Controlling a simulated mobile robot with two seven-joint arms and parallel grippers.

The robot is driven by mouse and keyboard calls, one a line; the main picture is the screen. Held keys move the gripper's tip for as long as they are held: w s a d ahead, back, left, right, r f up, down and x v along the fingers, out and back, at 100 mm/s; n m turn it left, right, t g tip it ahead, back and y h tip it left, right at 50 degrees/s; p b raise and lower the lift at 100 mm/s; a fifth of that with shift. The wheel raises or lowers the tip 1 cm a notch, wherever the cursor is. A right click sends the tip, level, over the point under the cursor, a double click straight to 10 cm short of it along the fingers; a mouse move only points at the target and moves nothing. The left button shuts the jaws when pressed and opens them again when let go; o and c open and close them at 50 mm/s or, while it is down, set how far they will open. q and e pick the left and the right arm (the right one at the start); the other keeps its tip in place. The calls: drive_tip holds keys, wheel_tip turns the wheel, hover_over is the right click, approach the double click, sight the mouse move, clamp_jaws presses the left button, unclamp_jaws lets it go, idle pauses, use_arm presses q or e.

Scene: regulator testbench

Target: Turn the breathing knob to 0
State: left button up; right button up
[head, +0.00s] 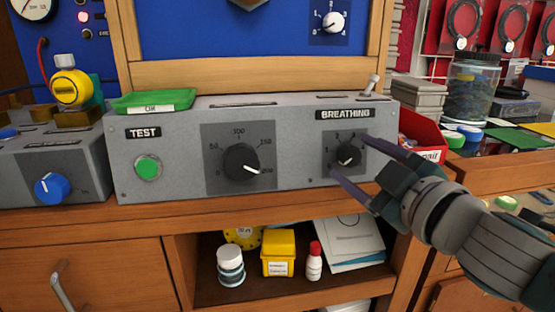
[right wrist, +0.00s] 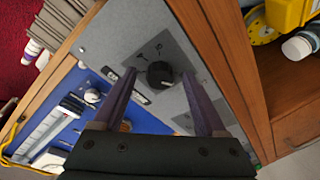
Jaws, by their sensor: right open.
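The breathing knob (head: 348,155) is a small black dial with a white mark, on a dark square plate under the BREATHING label (head: 345,114) at the right of a grey panel box (head: 300,150). Its white mark points toward the lower left; the number it meets is too small to read. My right gripper (head: 349,156) is open, its two purple fingers on either side of the knob. In the right wrist view the knob (right wrist: 160,75) sits between the fingertips, with a gap on each side. Contact is not visible. My left gripper is not in view.
A larger black dial (head: 241,162) and a green TEST button (head: 148,167) share the panel. A toggle switch (head: 372,85) and a green tray (head: 153,101) are on top. A red bin (head: 421,135) stands close behind my right gripper.

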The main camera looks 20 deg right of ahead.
drive_tip(key=s, duration=0.9)
drive_tip(key=shift+s+a+r, duration=0.25)
drive_tip(key=shift+a+r, duration=0.05)
drive_tip(key=shift+a, duration=0.1)
wheel_tip(320, 180, up, 7)
drive_tip(key=s+d+m+g+h+p, duration=0.1)
drive_tip(key=s+m+g+h+p, duration=0.25)
drive_tip(key=p, duration=0.65)
drive_tip(key=s+a+r+m+g+y+p, duration=0.3)
drive_tip(key=s+a+r+g+y+p, duration=0.25)
drive_tip(key=s+a+g+p, duration=0.6)
wheel_tip(320, 180, up, 36)
drive_tip(key=s+d+t+p, duration=0.1)
drive_tip(key=p, duration=3.6)
drive_tip(key=shift+s+r+p, duration=0.2)
drive_tip(key=shift+p, duration=0.15)
